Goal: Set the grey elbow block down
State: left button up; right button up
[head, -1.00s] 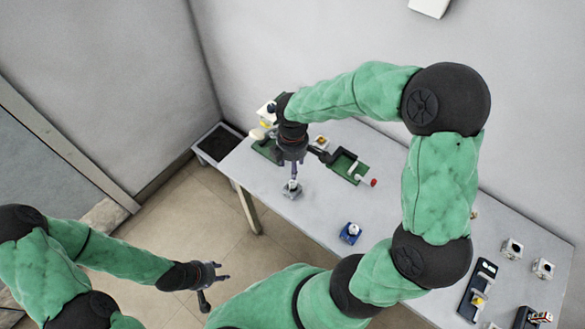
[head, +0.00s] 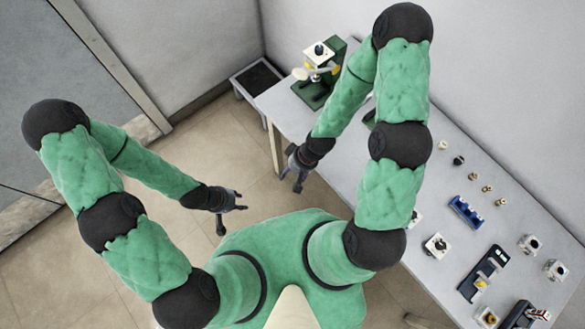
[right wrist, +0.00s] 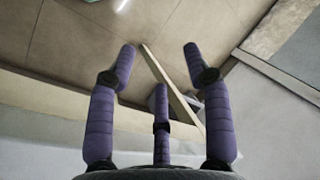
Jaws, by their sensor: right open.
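My right gripper (head: 297,172) is off the table's front left edge, over the floor. In the right wrist view (right wrist: 162,75) its fingers are spread with nothing between them. My left gripper (head: 232,210) hangs over the floor further left; its fingers look apart and empty. Two pale grey square blocks with dark openings, one (head: 529,244) and another (head: 557,270), stand at the table's right. I cannot tell which piece is the grey elbow block; my right arm covers part of the table where a small block was earlier.
The table (head: 470,150) carries a green-based pump stand (head: 311,92) at the far left, a blue rack (head: 466,212), a pale block with a black knob (head: 435,246), several small brass parts and a dark fixture (head: 484,273). A dark-topped bin (head: 258,78) stands left of the table.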

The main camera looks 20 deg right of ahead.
jog(key=s+f+m, duration=0.1)
jog(key=s+a+f+m, duration=0.1)
jog(key=s+f+m, duration=0.1)
jog(key=shift+s+f, duration=0.15)
jog(key=shift+s, duration=0.1)
